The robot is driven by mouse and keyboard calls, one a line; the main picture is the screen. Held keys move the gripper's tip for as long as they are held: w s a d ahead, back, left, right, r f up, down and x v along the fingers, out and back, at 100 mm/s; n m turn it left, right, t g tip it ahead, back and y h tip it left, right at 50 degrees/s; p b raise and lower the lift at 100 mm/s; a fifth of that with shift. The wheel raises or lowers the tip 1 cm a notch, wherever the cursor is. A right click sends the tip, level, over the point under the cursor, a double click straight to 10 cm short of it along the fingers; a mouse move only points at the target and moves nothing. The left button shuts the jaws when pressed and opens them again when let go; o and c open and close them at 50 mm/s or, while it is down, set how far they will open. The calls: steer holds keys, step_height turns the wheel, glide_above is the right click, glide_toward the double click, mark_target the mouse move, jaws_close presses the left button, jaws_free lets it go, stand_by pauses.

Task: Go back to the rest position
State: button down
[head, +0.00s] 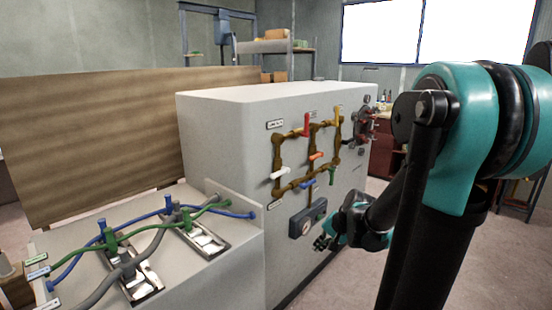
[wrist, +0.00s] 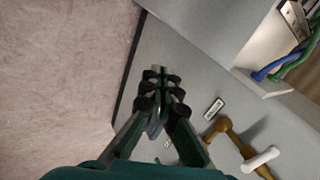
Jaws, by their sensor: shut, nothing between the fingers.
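My gripper (head: 322,242) is shut and empty. In the head view it hangs in front of the grey cabinet (head: 225,130), low and beside the blue-grey box (head: 307,218) on the cabinet's face. In the wrist view my gripper's fingertips (wrist: 162,84) are together over the cabinet face. My arm reaches in from the right of the head view, bent at the elbow. I cannot tell the exact gap between the fingers and the cabinet.
Brass pipework (head: 277,155) with coloured valve handles sticks out of the cabinet face above my gripper. A lower bench (head: 225,262) at left carries blue, green and grey hoses. A wooden panel (head: 90,140) stands behind it. Open floor (head: 345,280) lies right of the cabinet.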

steer(key=s+d+f+n+h, duration=0.2)
steer(key=s+n, duration=0.1)
steer(key=s, duration=0.4)
steer(key=s+d+f+n+h, duration=0.2)
steer(key=s+n, duration=0.1)
steer(key=s, duration=0.5)
steer(key=shift+s+d+n+g, duration=0.2)
steer(key=shift+d+n+g, duration=0.1)
steer(key=shift+d+n, duration=0.1)
